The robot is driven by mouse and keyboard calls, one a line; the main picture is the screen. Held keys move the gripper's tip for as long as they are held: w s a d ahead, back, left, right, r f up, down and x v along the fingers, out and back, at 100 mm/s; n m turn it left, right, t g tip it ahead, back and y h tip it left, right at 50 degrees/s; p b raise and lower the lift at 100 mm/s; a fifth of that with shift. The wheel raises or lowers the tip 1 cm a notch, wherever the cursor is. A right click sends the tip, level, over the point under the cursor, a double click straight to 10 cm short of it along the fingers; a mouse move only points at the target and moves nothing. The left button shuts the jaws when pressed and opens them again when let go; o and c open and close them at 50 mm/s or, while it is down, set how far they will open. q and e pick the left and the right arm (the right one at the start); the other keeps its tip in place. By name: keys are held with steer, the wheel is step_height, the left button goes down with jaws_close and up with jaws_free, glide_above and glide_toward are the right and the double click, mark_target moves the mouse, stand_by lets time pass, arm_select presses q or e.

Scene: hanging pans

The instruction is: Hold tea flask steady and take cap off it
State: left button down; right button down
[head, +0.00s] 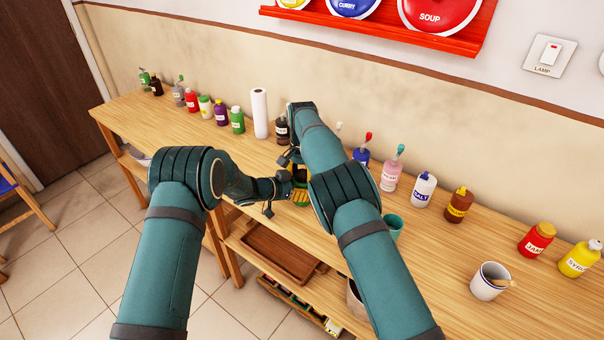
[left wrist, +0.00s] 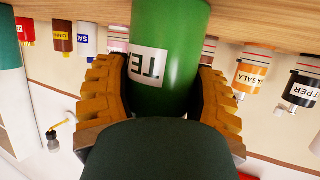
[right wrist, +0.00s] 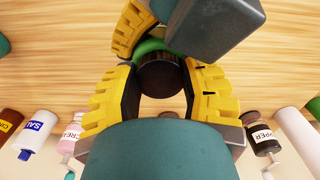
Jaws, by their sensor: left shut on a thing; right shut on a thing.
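The tea flask is a green cylinder (left wrist: 180,45) with a white label, upside down in the left wrist view, near the wooden surface. My left gripper (left wrist: 158,88) is shut on its body, one yellow-padded finger on each side. The flask's dark brown cap (right wrist: 160,76) shows in the right wrist view, with a bit of green flask behind it. My right gripper (right wrist: 160,88) is shut around the cap from above. In the head view, my right gripper (head: 296,164) and arm hide most of the flask. I cannot tell whether the cap is still seated on the flask.
The wooden counter (head: 340,224) carries a row of bottles along the wall. A paper roll (head: 260,112) stands to the left. A teal cup (head: 392,226) is just right of my right arm, and a white cup (head: 488,282) is farther right. A brown tray (head: 280,252) lies on the lower shelf.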

steer(key=shift+n, duration=0.5)
steer(key=c, duration=0.5)
jaws_free()
steer(key=shift+r, duration=2.25)
arm_select(q)
steer(key=shift+c, duration=0.3)
jaws_free()
steer(key=shift+a, duration=0.1)
